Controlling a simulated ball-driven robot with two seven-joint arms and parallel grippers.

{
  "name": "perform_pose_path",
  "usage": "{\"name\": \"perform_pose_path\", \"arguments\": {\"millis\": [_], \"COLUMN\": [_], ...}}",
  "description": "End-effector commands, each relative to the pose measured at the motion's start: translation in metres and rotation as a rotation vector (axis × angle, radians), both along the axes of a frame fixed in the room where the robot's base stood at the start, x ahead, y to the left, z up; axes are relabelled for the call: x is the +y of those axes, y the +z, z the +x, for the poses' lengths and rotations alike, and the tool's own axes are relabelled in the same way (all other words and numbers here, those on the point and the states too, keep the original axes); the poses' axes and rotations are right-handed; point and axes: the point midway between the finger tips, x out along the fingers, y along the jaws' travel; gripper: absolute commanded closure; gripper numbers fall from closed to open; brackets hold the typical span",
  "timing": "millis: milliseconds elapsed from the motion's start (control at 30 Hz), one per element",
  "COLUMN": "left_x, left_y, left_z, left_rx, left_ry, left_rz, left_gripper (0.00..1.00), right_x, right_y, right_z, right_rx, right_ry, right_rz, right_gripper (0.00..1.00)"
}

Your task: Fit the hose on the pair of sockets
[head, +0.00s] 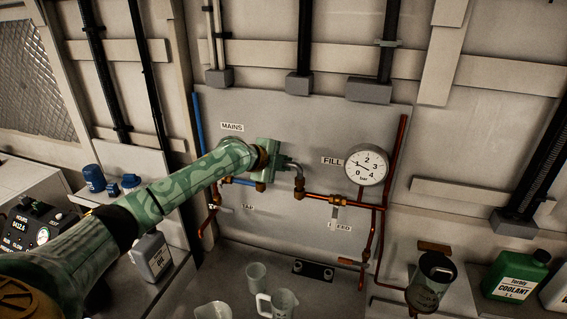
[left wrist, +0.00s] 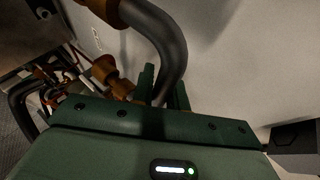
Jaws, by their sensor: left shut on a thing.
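My left gripper (head: 283,161) is in front of the grey panel, shut on the short dark grey hose (head: 294,167). In the left wrist view the hose (left wrist: 172,48) curves over and passes down between the fingers (left wrist: 164,88). In the head view its right end bends down to the brass right socket (head: 299,195) on the copper pipe; I cannot tell whether it is seated. The brass left socket (head: 261,187) shows just below the gripper body. The hose's other end is hidden behind the gripper. My right gripper is not seen.
A pressure gauge (head: 366,165) and copper pipes stand right of the hose, with a bleed valve (head: 336,212) below. A blue pipe (head: 199,122) runs at left. Beakers (head: 256,275), a jug (head: 279,303) and a grey bottle (head: 152,257) stand below. A green coolant can (head: 515,275) is at right.

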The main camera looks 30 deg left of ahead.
Motion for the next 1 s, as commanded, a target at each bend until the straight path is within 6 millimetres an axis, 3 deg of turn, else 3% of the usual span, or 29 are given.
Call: {"name": "perform_pose_path", "arguments": {"millis": [600, 633, 700, 1000], "left_x": [0.000, 0.000, 0.000, 0.000], "left_y": [-0.016, -0.016, -0.015, -0.016], "left_z": [0.000, 0.000, 0.000, -0.001], "left_rx": [0.000, 0.000, 0.000, 0.001], "left_ry": [-0.001, -0.001, -0.001, -0.001], "left_rz": [0.001, 0.001, 0.001, 0.001], "left_gripper": [1.00, 0.82, 0.63, 0.60], "right_x": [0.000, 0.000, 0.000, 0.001], "right_y": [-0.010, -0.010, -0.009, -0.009], "right_z": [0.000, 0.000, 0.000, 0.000], "right_rx": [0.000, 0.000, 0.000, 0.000], "right_ry": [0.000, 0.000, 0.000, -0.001], "right_rz": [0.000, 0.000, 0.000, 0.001], "right_gripper": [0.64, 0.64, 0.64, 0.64]}}
